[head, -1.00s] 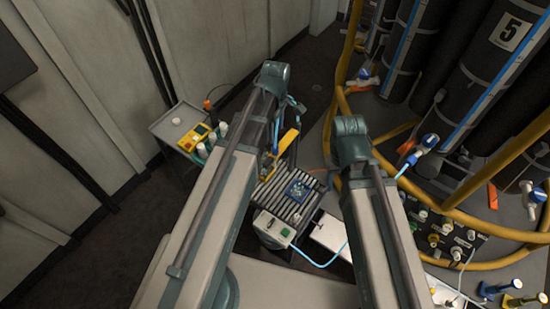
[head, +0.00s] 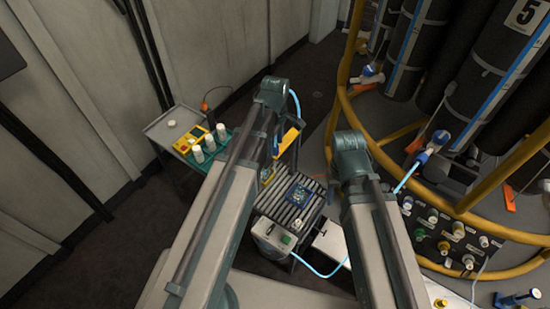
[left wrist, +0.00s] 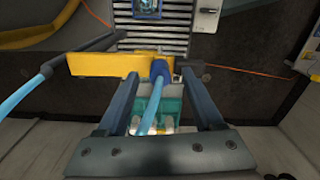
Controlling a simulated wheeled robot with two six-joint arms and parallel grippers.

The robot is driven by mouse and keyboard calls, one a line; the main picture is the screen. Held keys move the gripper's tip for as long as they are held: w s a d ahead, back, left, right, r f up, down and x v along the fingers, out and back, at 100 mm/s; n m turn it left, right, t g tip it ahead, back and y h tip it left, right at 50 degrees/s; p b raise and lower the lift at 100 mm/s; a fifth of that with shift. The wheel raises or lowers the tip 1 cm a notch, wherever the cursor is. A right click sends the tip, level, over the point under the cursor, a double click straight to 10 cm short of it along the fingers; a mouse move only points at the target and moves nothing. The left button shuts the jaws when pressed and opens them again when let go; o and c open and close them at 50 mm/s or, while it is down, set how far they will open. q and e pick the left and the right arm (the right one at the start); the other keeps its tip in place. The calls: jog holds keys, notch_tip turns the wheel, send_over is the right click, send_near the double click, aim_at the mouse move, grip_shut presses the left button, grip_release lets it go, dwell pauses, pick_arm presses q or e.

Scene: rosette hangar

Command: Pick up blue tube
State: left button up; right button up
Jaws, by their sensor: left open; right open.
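A light blue tube (left wrist: 148,115) with a dark blue end piece (left wrist: 160,69) runs between the fingers of my left gripper (left wrist: 160,77) in the left wrist view. The gripper is open, with a finger on each side of the tube and no grip on it visible. In the head view a light blue tube (head: 297,104) arcs beside my left arm, which mostly hides the left gripper. A second light blue tube (left wrist: 40,77) is at the left of the wrist view. Another light blue tube (head: 406,176) shows beside my right arm. My right gripper is hidden.
A yellow bar (left wrist: 105,64) crosses beyond the fingers. The roller conveyor (head: 270,206) holds a circuit board (head: 300,192). A teal rack (head: 218,141) with white bottles is at left. Yellow rails (head: 350,118), dark cylinders and a connector panel (head: 440,235) crowd the right.

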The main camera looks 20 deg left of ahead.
pick_arm(q)
jog(key=shift+f, duration=0.2)
grip_shut()
jog(key=shift+r, duration=0.2)
dwell(0.4)
notch_tip(320, 180, up, 18)
jog(key=p, duration=1.8)
jog(key=shift+f, duration=0.25)
